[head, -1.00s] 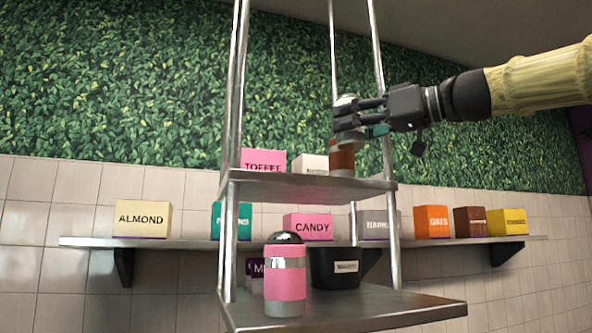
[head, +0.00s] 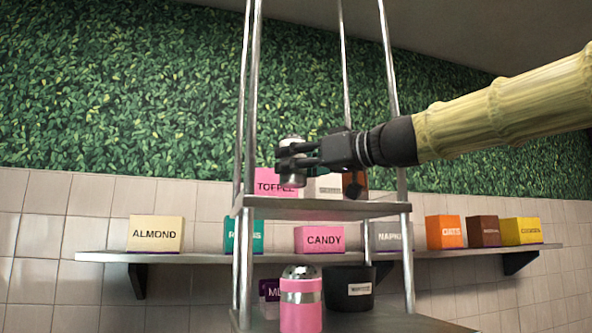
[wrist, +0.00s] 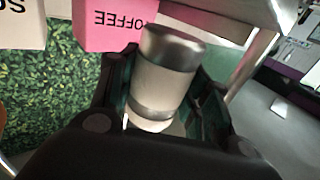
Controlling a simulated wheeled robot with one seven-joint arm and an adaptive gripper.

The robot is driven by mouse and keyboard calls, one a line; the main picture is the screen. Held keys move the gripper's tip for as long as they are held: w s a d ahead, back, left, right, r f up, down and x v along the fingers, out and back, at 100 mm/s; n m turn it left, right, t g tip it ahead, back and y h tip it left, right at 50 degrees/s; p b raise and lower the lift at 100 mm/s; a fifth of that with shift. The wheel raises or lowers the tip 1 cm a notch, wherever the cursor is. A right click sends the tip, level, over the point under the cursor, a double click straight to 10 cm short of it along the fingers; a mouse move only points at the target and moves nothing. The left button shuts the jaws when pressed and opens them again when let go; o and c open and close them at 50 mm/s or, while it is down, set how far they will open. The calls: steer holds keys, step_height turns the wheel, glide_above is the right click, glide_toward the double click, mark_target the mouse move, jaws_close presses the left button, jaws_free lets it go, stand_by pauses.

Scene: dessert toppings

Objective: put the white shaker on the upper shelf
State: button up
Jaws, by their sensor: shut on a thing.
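The white shaker (wrist: 160,85), pale with silver bands, is held between the fingers of my gripper (head: 290,160). In the head view the shaker (head: 292,176) shows its silver top above the fingers and its lower part below them. My gripper is shut on it, over the left front part of the upper shelf (head: 330,211). The shaker is in front of the pink TOFFEE box (head: 264,183). I cannot tell whether its base touches the shelf.
On the upper shelf stand a white box (head: 326,186) and a brown item (head: 354,184). A pink shaker (head: 301,305) and a black tub (head: 349,290) stand on the lower shelf. Metal posts (head: 401,150) frame the shelves. A wall shelf (head: 470,251) holds several labelled boxes.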

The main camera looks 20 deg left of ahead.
mark_target(304, 176)
steer(key=shift+s+a+f, duration=0.1)
steer(key=shift+s+f, duration=0.15)
steer(key=shift+f, duration=0.55)
steer(key=shift+w+d+f, duration=0.2)
steer(key=shift+f, duration=0.2)
steer(key=shift+a, duration=0.1)
steer(key=shift+s, duration=0.15)
steer(key=shift+f+b, duration=0.35)
steer(key=o, duration=1.2)
steer(key=shift+r+p, duration=0.2)
steer(key=shift+p, duration=0.1)
